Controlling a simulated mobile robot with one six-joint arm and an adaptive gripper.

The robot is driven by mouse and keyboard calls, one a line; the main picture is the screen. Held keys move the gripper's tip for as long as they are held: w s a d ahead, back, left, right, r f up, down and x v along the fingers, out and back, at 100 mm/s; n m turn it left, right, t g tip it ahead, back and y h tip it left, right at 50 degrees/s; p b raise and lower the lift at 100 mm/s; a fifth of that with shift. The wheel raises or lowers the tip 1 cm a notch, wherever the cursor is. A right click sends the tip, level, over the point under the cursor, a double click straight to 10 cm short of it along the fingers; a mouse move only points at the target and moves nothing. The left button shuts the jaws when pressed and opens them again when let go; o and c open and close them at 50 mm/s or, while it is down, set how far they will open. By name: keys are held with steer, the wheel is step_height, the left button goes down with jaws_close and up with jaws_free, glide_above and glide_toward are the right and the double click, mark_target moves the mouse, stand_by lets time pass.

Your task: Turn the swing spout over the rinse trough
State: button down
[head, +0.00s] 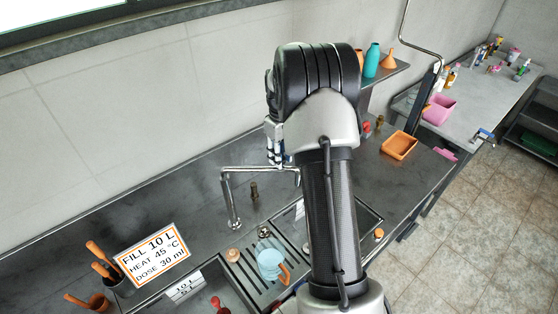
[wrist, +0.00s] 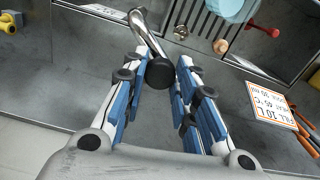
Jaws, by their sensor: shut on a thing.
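The chrome swing spout (head: 228,196) rises from the steel counter and bends into a level tube that points right in the head view. My gripper (head: 277,158) comes down from above onto that tube, near its outer end. In the wrist view the spout (wrist: 149,36) runs between the blue-padded fingers of my gripper (wrist: 166,66), which are closed around it; a dark round end shows there. A sunken basin (head: 368,222), partly hidden by my arm, lies right of the slatted drain. I cannot tell for certain whether it is the rinse trough.
A light-blue jug (head: 270,263) stands on the slatted drain (head: 246,280). Another basin with a 10 L label (head: 185,287) is at lower left, near an orange-edged sign (head: 152,252). An orange tray (head: 398,146) sits at right. Small brass fittings stand near the spout.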

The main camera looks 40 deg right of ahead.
steer(key=shift+w+d+n, duration=0.35)
steer(key=shift+w+n, duration=0.05)
steer(key=shift+w, duration=0.1)
steer(key=c, duration=1.3)
jaws_free()
steer(key=shift+r, duration=0.1)
step_height(320, 180, up, 12)
steer(key=shift+f, duration=0.1)
